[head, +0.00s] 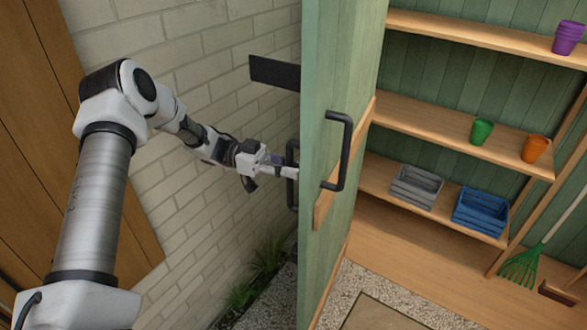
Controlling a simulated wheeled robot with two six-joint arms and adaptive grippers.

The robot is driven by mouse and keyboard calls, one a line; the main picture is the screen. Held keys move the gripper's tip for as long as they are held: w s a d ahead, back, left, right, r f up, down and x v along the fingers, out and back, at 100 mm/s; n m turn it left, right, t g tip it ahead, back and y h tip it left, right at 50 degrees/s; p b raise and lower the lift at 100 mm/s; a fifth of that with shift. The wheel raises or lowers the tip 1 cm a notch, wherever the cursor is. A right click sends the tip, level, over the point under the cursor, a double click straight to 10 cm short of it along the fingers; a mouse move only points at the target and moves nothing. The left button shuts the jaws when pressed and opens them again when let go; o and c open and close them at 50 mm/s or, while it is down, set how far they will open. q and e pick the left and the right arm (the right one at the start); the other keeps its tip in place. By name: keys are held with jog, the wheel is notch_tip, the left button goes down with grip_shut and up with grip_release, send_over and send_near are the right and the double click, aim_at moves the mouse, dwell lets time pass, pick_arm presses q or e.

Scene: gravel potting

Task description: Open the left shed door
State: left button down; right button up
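The left shed door (338,110) is a green plank door standing swung out, seen nearly edge-on. A black handle (341,150) is on its shelf-side face. Another black handle (292,178) is on the face toward the brick wall. My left gripper (284,171) is on the wall side of the door, with its tips at that wall-side handle. The tips are small and partly hidden by the handle and door edge, so I cannot tell whether they close around it. My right gripper is out of view.
Inside the shed, shelves (455,130) hold purple, green and orange pots, a grey crate (416,187) and a blue crate (481,212). A green rake (521,268) leans at the right. A brick wall (200,60) stands close behind the arm and door.

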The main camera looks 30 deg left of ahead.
pick_arm(q)
jog(key=c, duration=1.1)
grip_release()
jog(key=s+a, duration=0.2)
jog(key=a, duration=0.9)
jog(key=shift+s+a, duration=0.15)
jog(key=shift+a, duration=0.2)
